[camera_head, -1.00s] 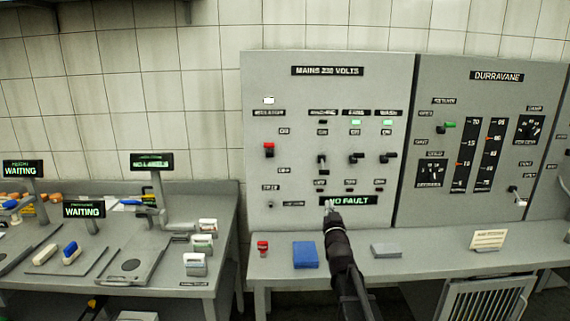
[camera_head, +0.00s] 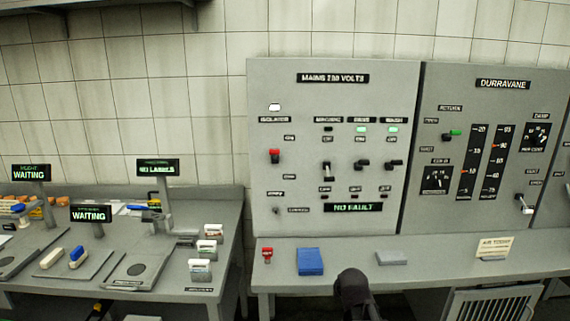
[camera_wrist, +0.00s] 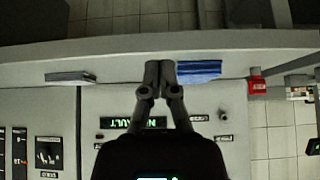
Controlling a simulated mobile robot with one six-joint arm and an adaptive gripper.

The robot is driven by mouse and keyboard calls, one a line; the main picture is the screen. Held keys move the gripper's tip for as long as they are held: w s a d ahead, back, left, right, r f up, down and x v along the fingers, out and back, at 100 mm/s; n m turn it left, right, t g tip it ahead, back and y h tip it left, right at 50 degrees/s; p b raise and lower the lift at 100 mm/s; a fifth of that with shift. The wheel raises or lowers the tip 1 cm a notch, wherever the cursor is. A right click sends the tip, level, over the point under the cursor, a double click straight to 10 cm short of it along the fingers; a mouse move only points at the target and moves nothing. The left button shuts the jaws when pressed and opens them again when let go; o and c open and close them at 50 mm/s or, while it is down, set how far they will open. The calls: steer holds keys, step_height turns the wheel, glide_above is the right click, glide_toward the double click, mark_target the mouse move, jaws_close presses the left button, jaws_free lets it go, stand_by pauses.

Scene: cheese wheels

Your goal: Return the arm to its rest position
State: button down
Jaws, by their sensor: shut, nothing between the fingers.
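My gripper (camera_wrist: 160,75) shows in the wrist view with its two fingertips together and nothing between them. That view is upside down, with the desk edge above the fingertips and the control panel below.
The Durravane panel (camera_head: 429,222) stands to the right. A side bench (camera_head: 218,270) with scales, signs and label boxes is at the left.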

steer(key=s+f+g, duration=0.3)
steer(key=s+g, duration=0.4)
steer(key=s, duration=0.8)
steer(key=shift+s, duration=0.35)
steer(key=shift+d, duration=0.1)
